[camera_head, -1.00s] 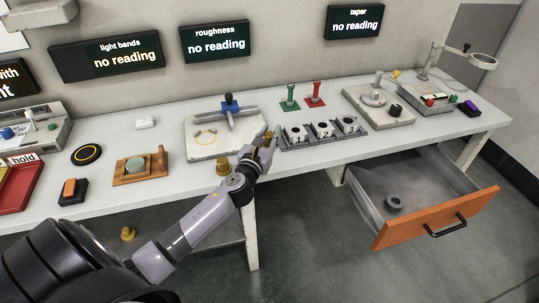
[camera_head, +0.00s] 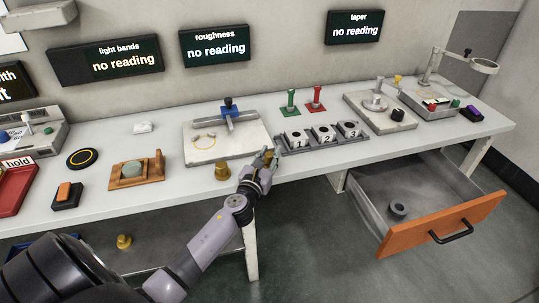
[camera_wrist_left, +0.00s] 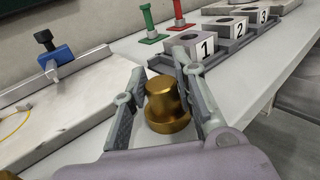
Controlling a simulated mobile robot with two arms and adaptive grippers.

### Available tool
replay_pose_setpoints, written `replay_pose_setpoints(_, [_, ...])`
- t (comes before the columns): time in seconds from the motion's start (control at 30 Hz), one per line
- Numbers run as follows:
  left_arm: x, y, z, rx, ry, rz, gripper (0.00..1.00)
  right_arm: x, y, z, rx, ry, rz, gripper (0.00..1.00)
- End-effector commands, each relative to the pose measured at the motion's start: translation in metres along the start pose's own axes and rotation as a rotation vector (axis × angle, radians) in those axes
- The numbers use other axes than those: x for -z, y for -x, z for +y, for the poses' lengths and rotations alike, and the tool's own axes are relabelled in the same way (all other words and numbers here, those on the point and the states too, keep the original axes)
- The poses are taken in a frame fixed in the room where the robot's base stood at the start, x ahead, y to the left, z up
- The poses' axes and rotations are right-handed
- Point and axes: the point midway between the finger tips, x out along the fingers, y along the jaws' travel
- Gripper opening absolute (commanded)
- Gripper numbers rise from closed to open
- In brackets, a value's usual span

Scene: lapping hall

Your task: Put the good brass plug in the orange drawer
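My left gripper (camera_head: 264,160) is above the front edge of the bench, shut on a brass plug (camera_head: 268,156). In the left wrist view the plug (camera_wrist_left: 167,103), stepped with a wider base, sits upright between the fingers. A second brass plug (camera_head: 222,171) stands on the bench to the left. A third brass plug (camera_head: 124,241) is lower down, below the bench top. No mark shows which plug is good. The orange drawer (camera_head: 408,236) is pulled open at the right, under the bench, with a grey ring (camera_head: 397,209) inside. My right gripper is not in view.
A grey rack (camera_head: 292,149) with blocks numbered 1 to 3 stands just right of my gripper. A pale plate (camera_head: 195,153) with a blue-topped arm is behind it. Green and red stands (camera_head: 315,103) are at the back. The drawer floor is mostly clear.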

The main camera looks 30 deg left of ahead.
Motion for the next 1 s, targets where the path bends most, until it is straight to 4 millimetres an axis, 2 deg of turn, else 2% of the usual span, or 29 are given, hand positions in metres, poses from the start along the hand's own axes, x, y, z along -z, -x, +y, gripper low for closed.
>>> replay_pose_setpoints(0.23, [0.000, 0.000, 0.000, 0.001, 0.000, 0.000, 0.44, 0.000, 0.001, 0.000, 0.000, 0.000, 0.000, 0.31])
replay_pose_setpoints(0.63, [0.001, 0.000, 0.000, 0.000, 0.003, 0.000, 0.44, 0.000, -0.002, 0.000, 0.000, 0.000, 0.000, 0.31])
replay_pose_setpoints(0.77, [0.001, 0.019, 0.000, 0.002, -0.001, 0.001, 0.44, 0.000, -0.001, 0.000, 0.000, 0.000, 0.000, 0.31])
replay_pose_setpoints(1.0, [0.001, 0.071, 0.000, 0.002, 0.000, 0.003, 0.44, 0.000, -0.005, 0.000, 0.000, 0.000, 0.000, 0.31])
